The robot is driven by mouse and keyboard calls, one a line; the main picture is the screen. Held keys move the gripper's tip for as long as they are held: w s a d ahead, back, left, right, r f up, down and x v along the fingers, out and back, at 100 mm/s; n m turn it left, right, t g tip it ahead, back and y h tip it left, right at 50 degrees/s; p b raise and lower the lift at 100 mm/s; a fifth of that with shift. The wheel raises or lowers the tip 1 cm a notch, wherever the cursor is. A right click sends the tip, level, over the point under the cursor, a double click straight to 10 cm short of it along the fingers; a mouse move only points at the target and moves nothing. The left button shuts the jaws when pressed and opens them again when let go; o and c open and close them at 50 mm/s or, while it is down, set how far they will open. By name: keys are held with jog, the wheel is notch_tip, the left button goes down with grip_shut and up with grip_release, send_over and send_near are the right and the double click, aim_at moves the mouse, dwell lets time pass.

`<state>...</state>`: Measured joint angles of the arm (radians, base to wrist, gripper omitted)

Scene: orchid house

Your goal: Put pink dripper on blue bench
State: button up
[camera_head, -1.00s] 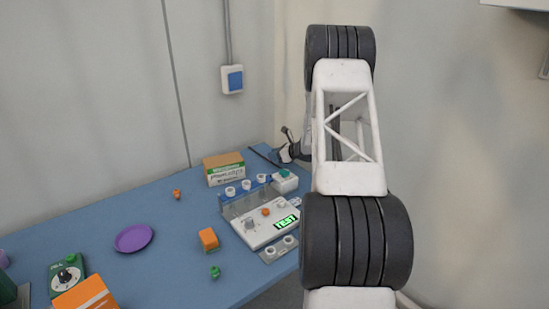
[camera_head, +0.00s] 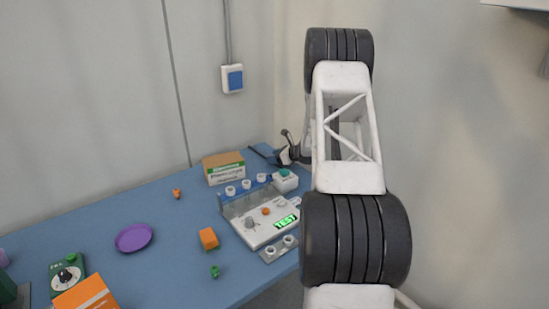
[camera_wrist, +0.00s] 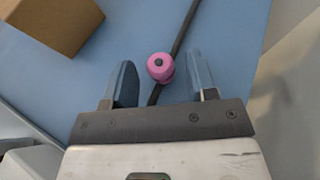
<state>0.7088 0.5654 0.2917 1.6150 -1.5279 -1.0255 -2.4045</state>
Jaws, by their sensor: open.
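The pink dripper (camera_wrist: 160,67) shows in the wrist view, a small round pink piece with a dark centre, at a dark rod or tube that runs over the blue bench. My gripper (camera_wrist: 162,80) is open, with one blue-grey finger on each side of the dripper; I cannot tell whether either touches it. The blue bench (camera_head: 175,217) fills the lower left of the head view. In the head view my arm hides the dripper, and only a dark part of my gripper shows at the bench's far right corner.
A cardboard box (camera_head: 224,168) stands close to my gripper and also shows in the wrist view (camera_wrist: 60,22). A white test device (camera_head: 262,222) with a lit display is nearby. A purple dish (camera_head: 134,237), an orange block (camera_head: 208,238) and a green dial box (camera_head: 67,273) lie further left.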

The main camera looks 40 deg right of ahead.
jog(key=shift+r, duration=0.1)
jog(key=shift+r, duration=0.1)
jog(key=shift+v, duration=0.75)
jog(key=v, duration=1)
jog(key=shift+s+d, duration=0.15)
jog(key=shift+s, duration=0.05)
